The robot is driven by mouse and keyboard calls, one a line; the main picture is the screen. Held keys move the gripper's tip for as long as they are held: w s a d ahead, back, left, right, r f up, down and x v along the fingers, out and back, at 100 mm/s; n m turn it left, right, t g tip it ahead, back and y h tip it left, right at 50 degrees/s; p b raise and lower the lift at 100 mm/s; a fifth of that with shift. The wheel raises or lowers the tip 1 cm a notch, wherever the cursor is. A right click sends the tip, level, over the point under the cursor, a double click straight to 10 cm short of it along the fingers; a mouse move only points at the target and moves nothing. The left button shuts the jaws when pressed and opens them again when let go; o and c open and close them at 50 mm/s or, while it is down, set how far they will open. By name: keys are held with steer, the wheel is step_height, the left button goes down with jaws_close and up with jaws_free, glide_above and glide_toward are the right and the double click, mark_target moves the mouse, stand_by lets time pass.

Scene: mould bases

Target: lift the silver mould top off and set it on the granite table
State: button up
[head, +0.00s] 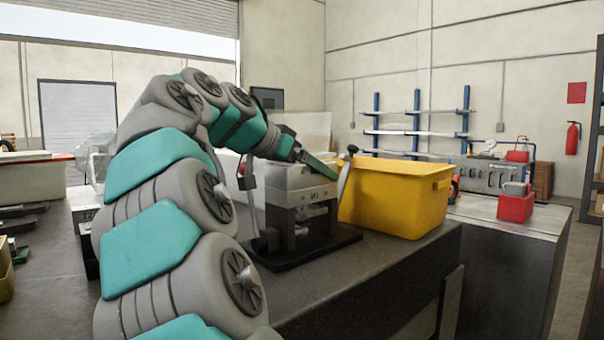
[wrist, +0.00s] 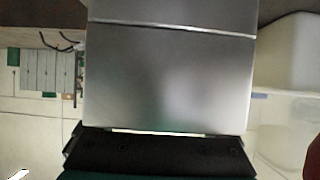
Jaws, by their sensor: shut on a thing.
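The silver mould top (head: 290,180) is a blocky metal piece at the upper part of the mould on the table. My gripper (head: 318,163) reaches it from above left and is shut on it. In the wrist view the silver mould top (wrist: 165,80) fills the middle, close against the dark gripper body (wrist: 155,150). Below it in the head view is the darker mould base (head: 305,225) on a black plate (head: 335,243). I cannot tell whether there is a gap between top and base. The granite table (head: 370,280) carries the mould.
A yellow bin (head: 400,200) stands just right of the mould, with an upright lever (head: 346,175) between them. A pale translucent bin stands behind. The granite table's front strip is clear. A red container (head: 515,207) sits on another bench at the right.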

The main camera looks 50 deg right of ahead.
jaws_close()
steer(key=shift+r, duration=0.15)
steer(key=shift+r, duration=1.6)
steer(key=s+a+r+b, duration=0.1)
steer(key=s+a, duration=0.2)
steer(key=s, duration=1.2)
steer(key=shift+s+r+b, duration=0.25)
steer(key=shift+s+b, duration=0.15)
